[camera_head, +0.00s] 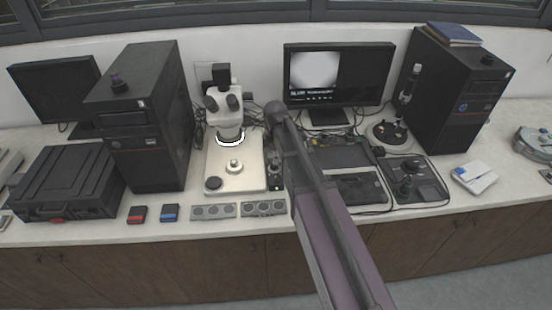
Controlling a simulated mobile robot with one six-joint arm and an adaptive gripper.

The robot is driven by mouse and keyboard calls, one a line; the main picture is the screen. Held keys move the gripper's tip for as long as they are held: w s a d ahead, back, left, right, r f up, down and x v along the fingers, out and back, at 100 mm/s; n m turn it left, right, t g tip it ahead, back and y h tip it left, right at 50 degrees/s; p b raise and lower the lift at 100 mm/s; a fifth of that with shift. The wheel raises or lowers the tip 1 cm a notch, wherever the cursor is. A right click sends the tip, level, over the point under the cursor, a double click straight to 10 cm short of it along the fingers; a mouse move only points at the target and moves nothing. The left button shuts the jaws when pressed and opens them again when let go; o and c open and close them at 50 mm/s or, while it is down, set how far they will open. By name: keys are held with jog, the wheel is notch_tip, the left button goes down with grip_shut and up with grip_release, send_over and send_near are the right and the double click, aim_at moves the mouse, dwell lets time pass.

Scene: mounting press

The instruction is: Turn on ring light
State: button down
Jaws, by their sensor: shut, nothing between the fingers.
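A white stereo microscope (221,100) stands on a pale base plate (222,178) on the bench. The ring light (230,138) around its lower end shows as a bright white ring. A small black control box (277,182) with a green spot on its front sits at the right edge of the base plate. My arm reaches in from the bottom right, and my gripper (274,166) is low, shut and empty, just at or above this box. It is small and dark here, so I cannot tell whether it touches the box. The arm hides the area just right of the box.
A black tower (140,125) stands left of the microscope. A monitor (338,75) with a bright round image stands behind my arm. Grey panels with round sockets (213,211) lie along the front edge. A black joystick unit (408,185) lies to the right.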

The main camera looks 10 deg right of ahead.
jog(key=shift+s+r+p, duration=0.2)
jog(key=shift+r+p, duration=0.95)
jog(key=shift+r, duration=0.2)
jog(key=shift+s+r+p, duration=0.15)
jog(key=shift+r+p, duration=1)
jog(key=shift+r, duration=0.15)
jog(key=s+d+f+m+b, duration=0.1)
jog(key=s+d+m, duration=0.3)
jog(key=s+m, duration=0.4)
jog(key=s+d+f+m+t+b, duration=0.1)
jog(key=s+d+m, duration=0.4)
jog(key=s+m, duration=0.3)
jog(key=shift+f+m, duration=0.2)
jog(key=shift+m, duration=0.8)
